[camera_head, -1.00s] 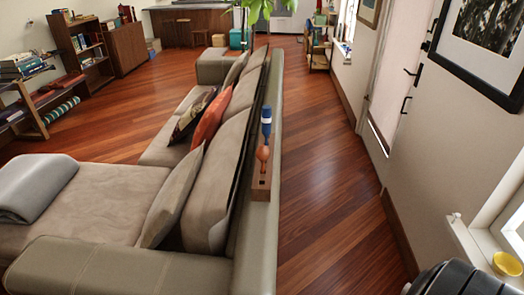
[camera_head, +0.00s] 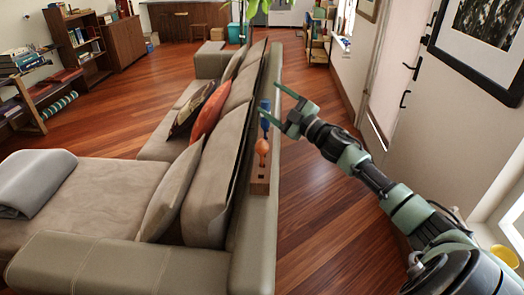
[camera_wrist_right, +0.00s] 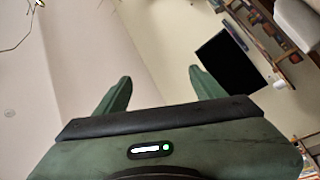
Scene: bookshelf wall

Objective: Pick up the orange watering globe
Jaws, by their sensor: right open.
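The orange watering globe (camera_head: 262,148) stands upright in or on a small wooden block (camera_head: 260,186) on top of the sofa's back. A blue object (camera_head: 265,114) stands upright just behind it on the same ledge. My right gripper (camera_head: 273,101) is open and empty. In the head view its fingers lie above and slightly right of the orange globe, with the lower finger close to the blue object; I cannot tell whether they touch. The right wrist view shows two parted green fingers (camera_wrist_right: 157,92) and no globe between them. My left gripper is not in view.
The beige sofa (camera_head: 98,205) runs along the left of the ledge, with an orange cushion (camera_head: 208,113) on it. Clear wooden floor (camera_head: 312,225) lies between the sofa and the right wall. A yellow bowl (camera_head: 505,256) sits by the window.

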